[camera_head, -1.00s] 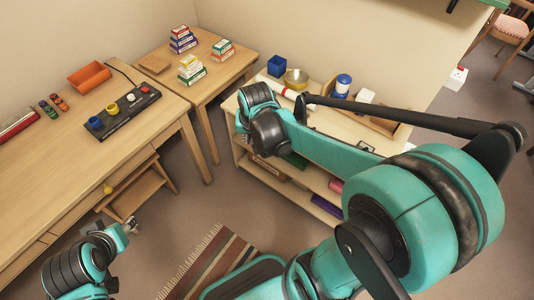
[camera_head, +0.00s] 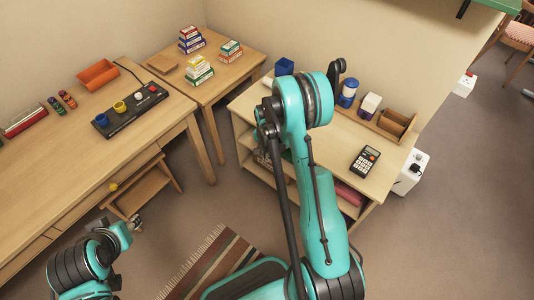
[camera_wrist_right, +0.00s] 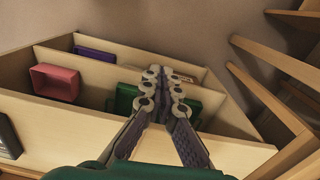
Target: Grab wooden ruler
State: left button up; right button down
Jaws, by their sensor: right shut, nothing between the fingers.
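No wooden ruler can be made out for sure. In the right wrist view a small light-brown piece with dark marks (camera_wrist_right: 184,77) shows just beyond my fingertips, in a shelf compartment; I cannot tell what it is. My right gripper (camera_wrist_right: 162,88) is shut and empty, in front of the low wooden shelf unit (camera_wrist_right: 65,122). In the head view my right arm hides most of that gripper and part of the shelf front. My left gripper (camera_head: 133,223) is small at the lower left, beside the desk, and its jaws are unclear.
The shelf holds a pink bin (camera_wrist_right: 55,82), a purple item (camera_wrist_right: 95,54) and a green item (camera_wrist_right: 122,99). Table legs (camera_wrist_right: 275,100) rise close on the right. A striped rug (camera_head: 215,262) lies below.

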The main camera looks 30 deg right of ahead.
aim_at(274, 154)
jog(key=w+d+f+b, duration=0.2)
jog(key=d+f+b, duration=0.1)
jog(key=f, duration=0.2)
jog(key=shift+d+f, duration=0.15)
jog(key=shift+d, duration=0.15)
jog(key=shift+w+d, duration=0.2)
jog(key=shift+d, duration=0.25)
jog(key=shift+w+d, duration=0.2)
jog(key=shift+d, duration=0.25)
jog(key=shift+s+a, duration=0.1)
jog(key=shift+a, duration=0.05)
